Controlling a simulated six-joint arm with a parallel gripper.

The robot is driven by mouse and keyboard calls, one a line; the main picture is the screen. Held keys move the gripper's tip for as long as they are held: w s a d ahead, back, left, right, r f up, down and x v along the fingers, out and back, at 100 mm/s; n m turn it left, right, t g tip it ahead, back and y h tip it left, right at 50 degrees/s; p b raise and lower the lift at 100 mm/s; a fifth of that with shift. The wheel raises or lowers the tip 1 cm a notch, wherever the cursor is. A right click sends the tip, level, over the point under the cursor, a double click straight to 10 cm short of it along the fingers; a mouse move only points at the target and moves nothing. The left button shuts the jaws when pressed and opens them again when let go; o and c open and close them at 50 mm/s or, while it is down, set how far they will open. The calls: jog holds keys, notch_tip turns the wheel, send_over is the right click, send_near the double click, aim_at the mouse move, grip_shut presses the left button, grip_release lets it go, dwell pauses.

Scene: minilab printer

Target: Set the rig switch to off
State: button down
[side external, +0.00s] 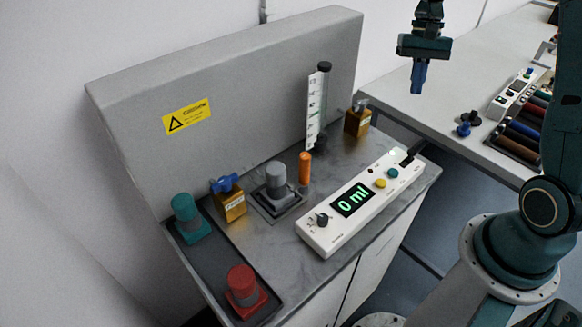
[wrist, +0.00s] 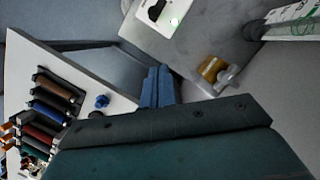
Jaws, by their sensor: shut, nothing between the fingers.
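The rig's white control box (side external: 345,215) lies along the front of the grey worktop. Its green display (side external: 353,199) reads "0 ml". A black switch-like part (side external: 408,159) is at the box's far right end. My gripper (side external: 418,90) is shut and empty, pointing down, high above and apart from the box. Its blue fingers (wrist: 157,75) also show in the wrist view.
A graduated cylinder (side external: 317,108), brass valve blocks (side external: 230,203), a grey-capped part (side external: 277,183), and teal (side external: 187,220) and red (side external: 243,290) knobs stand on the worktop. A side table (side external: 460,110) holds a rack of coloured cylinders (side external: 524,128). A gap separates the two.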

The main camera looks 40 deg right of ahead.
send_near(407, 157)
jog(key=d+f, duration=0.1)
jog(key=w+f, duration=0.1)
jog(key=w+d+f, duration=0.1)
jog(key=shift+d+f, duration=0.35)
jog(key=shift+f, duration=0.05)
jog(key=shift+s+a+f, duration=0.2)
jog(key=shift+s+a, duration=0.4)
jog(key=shift+s+a+f, duration=0.2)
jog(key=shift+s+a, duration=0.55)
jog(key=shift+a, duration=1.5)
